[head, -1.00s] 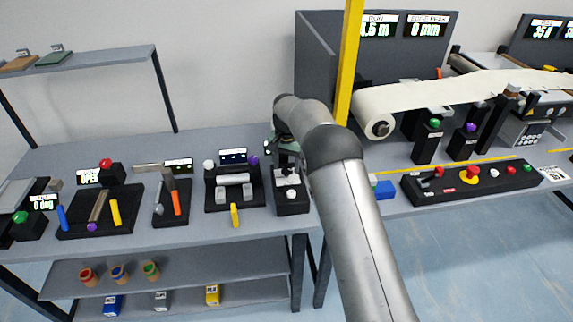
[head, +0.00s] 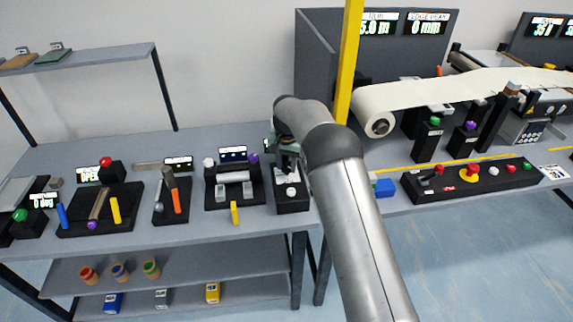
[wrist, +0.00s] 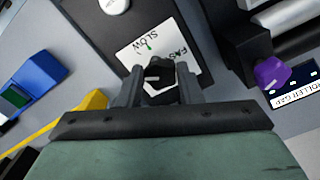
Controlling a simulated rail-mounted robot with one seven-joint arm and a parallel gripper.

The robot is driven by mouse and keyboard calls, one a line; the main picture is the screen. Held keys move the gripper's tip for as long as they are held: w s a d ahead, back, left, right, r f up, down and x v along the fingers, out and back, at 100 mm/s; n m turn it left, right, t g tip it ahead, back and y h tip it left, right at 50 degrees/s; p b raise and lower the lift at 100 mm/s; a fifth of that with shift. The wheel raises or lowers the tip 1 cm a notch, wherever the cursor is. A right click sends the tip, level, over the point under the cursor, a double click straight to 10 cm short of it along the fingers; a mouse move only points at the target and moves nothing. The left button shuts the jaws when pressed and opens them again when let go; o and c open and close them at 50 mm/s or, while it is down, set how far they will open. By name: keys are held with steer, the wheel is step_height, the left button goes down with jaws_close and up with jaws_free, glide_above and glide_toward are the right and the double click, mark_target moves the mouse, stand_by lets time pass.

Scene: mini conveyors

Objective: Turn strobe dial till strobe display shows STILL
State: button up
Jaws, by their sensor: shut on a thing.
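The strobe dial (wrist: 158,76) is a dark knob on a white plate (wrist: 152,47) marked SLOW and FAST, with a small green mark near SLOW. My gripper (wrist: 160,72) is around it in the wrist view, one finger on each side, shut on it. In the head view my gripper (head: 288,168) is over the black dial box (head: 293,205), and the dial is hidden behind it. A small dark display (head: 267,145) beside my arm is mostly covered; I cannot read it or tell whether it is the strobe display.
A white button (head: 291,192) is on the front of the box. A roller unit with a purple knob (wrist: 272,73) stands close by. A blue block (head: 385,188) and a control panel (head: 475,183) lie to the right. The conveyor belt (head: 450,95) is behind.

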steer(key=n+b, duration=0.1)
steer(key=n, duration=0.4)
steer(key=shift+d+b, duration=0.1)
steer(key=shift+b, duration=0.2)
steer(key=n, duration=0.6)
steer(key=shift+d, duration=0.1)
stand_by(0.4)
steer(key=o, duration=1)
steer(key=shift+c, duration=0.2)
steer(key=shift+r, duration=0.15)
